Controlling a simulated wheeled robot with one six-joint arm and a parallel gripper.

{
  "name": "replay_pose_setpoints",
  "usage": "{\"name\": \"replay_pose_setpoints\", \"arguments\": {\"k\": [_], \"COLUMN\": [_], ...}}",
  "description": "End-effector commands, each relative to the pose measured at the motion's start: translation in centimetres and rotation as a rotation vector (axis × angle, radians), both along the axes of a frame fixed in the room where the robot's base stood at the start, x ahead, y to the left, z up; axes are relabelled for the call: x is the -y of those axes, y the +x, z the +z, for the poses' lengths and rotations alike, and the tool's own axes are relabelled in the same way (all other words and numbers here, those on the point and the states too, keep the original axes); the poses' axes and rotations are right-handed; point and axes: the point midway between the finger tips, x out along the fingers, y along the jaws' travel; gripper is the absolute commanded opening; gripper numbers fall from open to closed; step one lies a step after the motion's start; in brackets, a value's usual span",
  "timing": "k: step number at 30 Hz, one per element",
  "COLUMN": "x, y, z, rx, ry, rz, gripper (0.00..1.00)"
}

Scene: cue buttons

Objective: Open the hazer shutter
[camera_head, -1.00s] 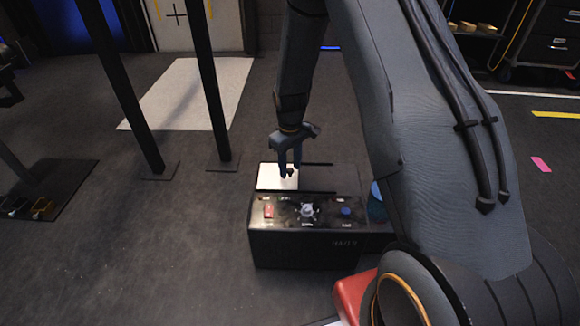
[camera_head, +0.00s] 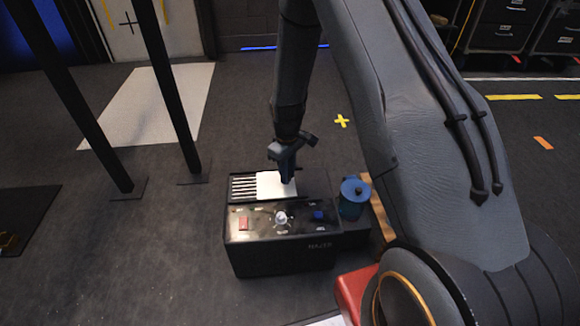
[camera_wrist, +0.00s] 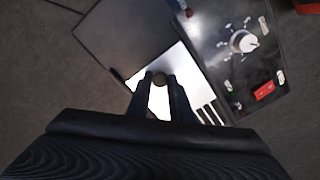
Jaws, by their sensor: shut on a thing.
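The hazer (camera_head: 275,258) is a black box on the floor. Its shutter is a white sliding plate (camera_head: 268,185) on the top, also in the wrist view (camera_wrist: 172,62). A slotted vent (camera_head: 243,188) shows uncovered left of the plate; some slots also show in the wrist view (camera_wrist: 211,113). My gripper (camera_head: 287,178) is over the plate's right part. In the wrist view, my gripper (camera_wrist: 160,79) is shut on a small dark knob (camera_wrist: 160,77) on the plate. The fingers hide most of the knob in the head view.
The front panel carries a red switch (camera_head: 243,222), a pale dial (camera_head: 281,217) and a blue button (camera_head: 319,215). A blue canister (camera_head: 353,198) stands at the hazer's right. Two black posts (camera_head: 168,90) stand left. Floor between posts and hazer is clear.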

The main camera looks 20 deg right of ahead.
Motion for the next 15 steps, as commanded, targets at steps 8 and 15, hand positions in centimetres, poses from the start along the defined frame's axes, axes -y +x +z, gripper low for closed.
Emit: {"name": "replay_pose_setpoints", "arguments": {"k": [8,15], "x": [-0.44,-0.23], "y": [-0.08,-0.09], "z": [0.04,0.03], "rx": [0.003,0.002], "ry": [0.000,0.000], "rz": [0.020,0.017], "gripper": [0.00,0.38]}}
